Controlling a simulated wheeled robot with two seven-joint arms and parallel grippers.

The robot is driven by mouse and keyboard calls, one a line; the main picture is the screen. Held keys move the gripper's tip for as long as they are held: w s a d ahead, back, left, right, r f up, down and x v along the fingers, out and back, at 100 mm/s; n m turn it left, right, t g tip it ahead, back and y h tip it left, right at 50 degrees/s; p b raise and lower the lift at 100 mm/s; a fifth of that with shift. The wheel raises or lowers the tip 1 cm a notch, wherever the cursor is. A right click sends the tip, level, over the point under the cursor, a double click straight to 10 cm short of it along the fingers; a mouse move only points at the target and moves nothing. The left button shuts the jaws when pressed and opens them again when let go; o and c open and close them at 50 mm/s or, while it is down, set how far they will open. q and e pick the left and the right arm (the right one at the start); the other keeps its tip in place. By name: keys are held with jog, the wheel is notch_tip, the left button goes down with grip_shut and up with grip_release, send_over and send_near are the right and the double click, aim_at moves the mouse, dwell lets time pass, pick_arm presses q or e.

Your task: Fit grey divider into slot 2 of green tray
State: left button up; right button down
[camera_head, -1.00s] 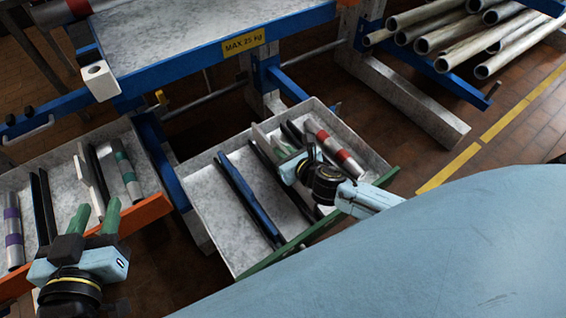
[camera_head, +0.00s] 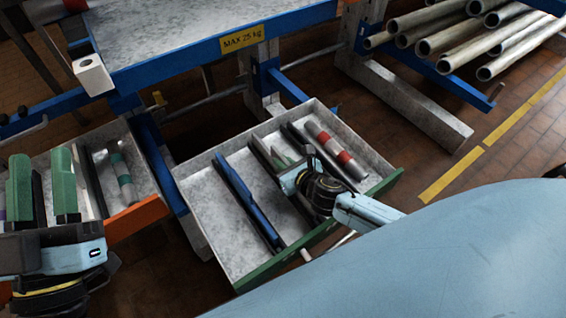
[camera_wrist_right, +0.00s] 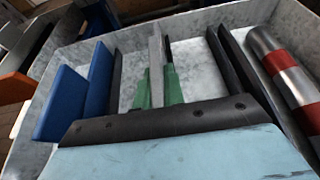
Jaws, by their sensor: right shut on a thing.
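The green tray (camera_head: 352,203) is a grey drawer with a green front edge, in the middle of the head view. My right gripper (camera_head: 286,160) is inside it, shut on the grey divider. In the right wrist view the divider (camera_wrist_right: 156,62) stands upright between the green fingertips (camera_wrist_right: 157,90). It appears between a dark strip (camera_wrist_right: 115,78) on its left and another (camera_wrist_right: 169,50) close on its right; its lower edge is hidden, so I cannot tell whether it is seated.
A blue pair of strips (camera_head: 246,200) stands left in the green tray. A grey cylinder with red bands (camera_head: 330,143) lies on its right. The bench (camera_head: 190,35) is behind, and pipes (camera_head: 460,40) lie on a rack at the back right.

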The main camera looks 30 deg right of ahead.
jog(key=shift+f, duration=0.1)
jog(key=c, duration=1.9)
grip_release()
jog(key=shift+f, duration=0.1)
jog(key=o, duration=0.4)
